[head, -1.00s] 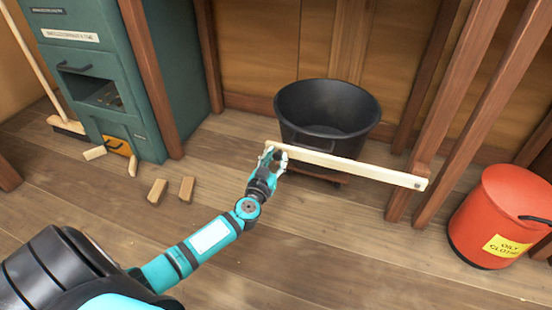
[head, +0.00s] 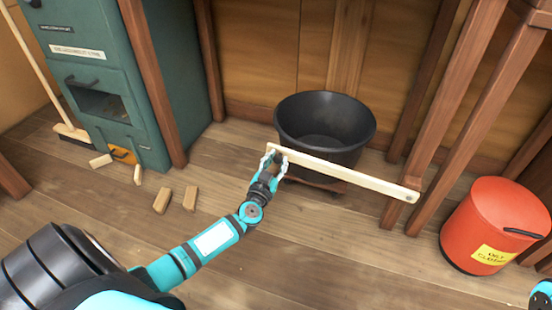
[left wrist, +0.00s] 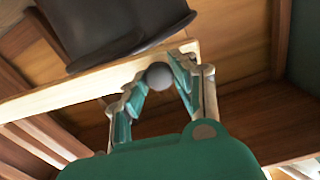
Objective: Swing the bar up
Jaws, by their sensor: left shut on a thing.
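The bar (head: 345,173) is a long pale wooden strip. Its right end meets a brown post at a dark bolt, and it runs left across the front of the black tub, tilted slightly in the picture. In the left wrist view the bar (left wrist: 100,78) crosses behind my fingers. My left gripper (head: 274,160) is at the bar's free left end. In the left wrist view a grey round knob (left wrist: 158,75) on the bar sits between the fingertips, which are shut on it. My right gripper does not show; only a teal piece of my right arm is at the lower right corner.
A black tub (head: 325,125) stands behind the bar on a low wooden base. A red bin (head: 490,215) stands right of the posts (head: 440,120). A green cabinet (head: 150,110), a broom and several loose wood blocks (head: 162,200) are at left. The floor in front is clear.

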